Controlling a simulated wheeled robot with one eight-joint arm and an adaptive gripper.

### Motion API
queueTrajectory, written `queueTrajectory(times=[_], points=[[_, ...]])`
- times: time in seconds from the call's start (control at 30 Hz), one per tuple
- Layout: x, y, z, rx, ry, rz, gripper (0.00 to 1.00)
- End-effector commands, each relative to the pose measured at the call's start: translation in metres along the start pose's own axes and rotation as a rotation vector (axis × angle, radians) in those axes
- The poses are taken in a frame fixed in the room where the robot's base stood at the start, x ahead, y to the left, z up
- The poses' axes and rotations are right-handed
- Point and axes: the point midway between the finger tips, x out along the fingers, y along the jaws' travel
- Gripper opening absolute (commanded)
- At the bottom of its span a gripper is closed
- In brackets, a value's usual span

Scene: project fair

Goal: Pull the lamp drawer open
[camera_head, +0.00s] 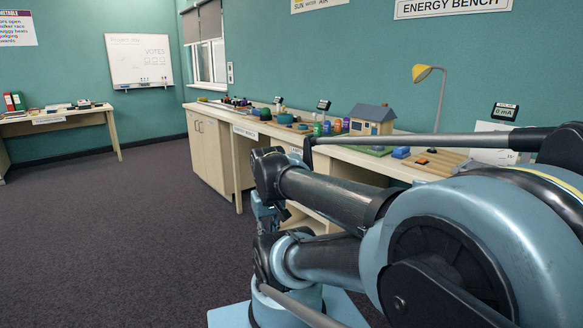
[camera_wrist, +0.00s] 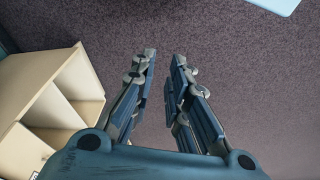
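In the wrist view, a pale wooden unit (camera_wrist: 38,82) with open compartments stands at the left, and part of a small white label shows at its lower edge. I cannot tell whether this is the lamp drawer. My gripper (camera_wrist: 165,57) points over the carpet to the right of the unit, apart from it. Its two fingers are partly spread, with only carpet between them. In the head view, pale wood (camera_head: 312,220) shows low under the bench beside my arm. My arm hides most of the bench front there, and no drawer handle is clear.
The long bench (camera_head: 209,150) runs along the teal wall. A model house (camera_head: 372,120), a yellow lamp (camera_head: 422,73) and small devices stand on it. Another table (camera_head: 60,123) is at the far left. The carpet (camera_head: 120,230) at the left is clear.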

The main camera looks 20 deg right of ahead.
Motion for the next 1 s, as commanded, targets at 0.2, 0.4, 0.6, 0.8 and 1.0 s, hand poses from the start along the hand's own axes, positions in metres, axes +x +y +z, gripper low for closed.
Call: queueTrajectory(times=[0.2, 0.4, 0.6, 0.8, 1.0], points=[[-0.020, 0.023, -0.046, -0.028, 0.003, 0.094, 0.15], [-0.036, 0.049, -0.098, -0.062, 0.008, 0.203, 0.15], [-0.046, 0.072, -0.154, -0.094, 0.013, 0.310, 0.15], [-0.049, 0.095, -0.212, -0.127, 0.017, 0.418, 0.15], [-0.046, 0.114, -0.271, -0.161, 0.021, 0.525, 0.15]])
